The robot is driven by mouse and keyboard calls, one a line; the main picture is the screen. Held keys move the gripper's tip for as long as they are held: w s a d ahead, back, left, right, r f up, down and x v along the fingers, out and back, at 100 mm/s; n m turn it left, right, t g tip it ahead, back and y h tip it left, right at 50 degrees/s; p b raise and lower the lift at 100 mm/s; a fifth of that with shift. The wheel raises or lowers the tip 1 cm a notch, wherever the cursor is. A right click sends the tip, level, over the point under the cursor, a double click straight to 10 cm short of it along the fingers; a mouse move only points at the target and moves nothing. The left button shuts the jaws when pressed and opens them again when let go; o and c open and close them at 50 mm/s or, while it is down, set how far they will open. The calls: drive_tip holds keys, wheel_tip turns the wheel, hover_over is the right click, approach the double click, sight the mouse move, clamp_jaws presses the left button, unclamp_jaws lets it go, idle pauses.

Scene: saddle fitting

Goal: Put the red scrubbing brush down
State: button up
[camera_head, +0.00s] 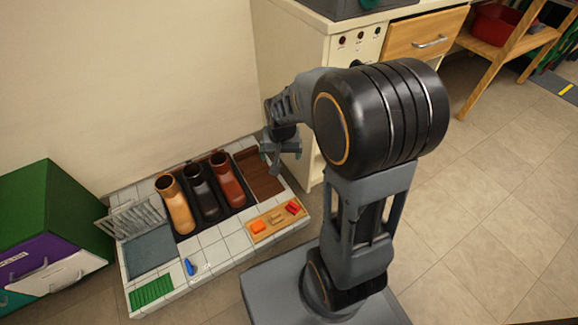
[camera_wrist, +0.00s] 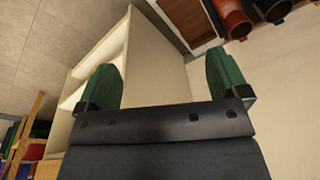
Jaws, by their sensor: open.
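A red brush (camera_head: 293,208) lies at the right end of a small wooden tray (camera_head: 263,235), on the white tiled platform. I take it to be the red scrubbing brush. My gripper (camera_head: 270,155) is above the platform's back right part, up and away from the brush and not touching it. In the wrist view my gripper (camera_wrist: 164,80) shows two green fingers standing wide apart with nothing between them. The brush does not show in the wrist view.
An orange block-like item (camera_head: 258,227) and a brownish one share the tray. Three boots (camera_head: 203,190) stand on a dark mat left of a brown tray (camera_head: 262,180). A blue-handled item (camera_head: 190,267) and a green mat (camera_head: 152,290) lie in front. A white cabinet (camera_wrist: 145,65) stands close to my gripper.

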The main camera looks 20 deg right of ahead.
drive_tip(key=s+a+r+n, duration=0.2)
drive_tip(key=s+r+n, duration=0.2)
drive_tip(key=s+r, duration=0.4)
drive_tip(key=s, duration=0.3)
drive_tip(key=shift+s+a+r+t, duration=0.2)
drive_tip(key=shift+s+a+t, duration=0.1)
drive_tip(key=shift+a+t, duration=0.1)
drive_tip(key=shift+r, duration=0.1)
